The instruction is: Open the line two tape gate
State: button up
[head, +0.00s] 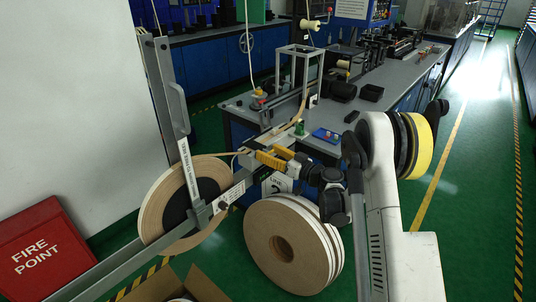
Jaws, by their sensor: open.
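A tape reel (153,207) with a dark hub stands at the left on a grey frame. A grey upright bar (160,95) with a handle (179,106) and a white label strip (189,165) leans across the reel. The small label print is hard to read, so I cannot tell for sure that this bar is the gate. A white sign reading "Line" (277,184) hangs behind my gripper. My gripper (268,157), with yellow fingers, is open to the right of the reel, near the bench corner. It appears apart from the bar and handle; contact with nearby parts is unclear.
A large tape roll (262,240) stands on the floor below my gripper. An open cardboard box (200,285) is at the bottom. A red fire point box (40,250) stands at left. The grey bench (400,75) lies behind. Green floor (465,200) is clear at right.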

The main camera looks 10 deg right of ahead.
grip_shut()
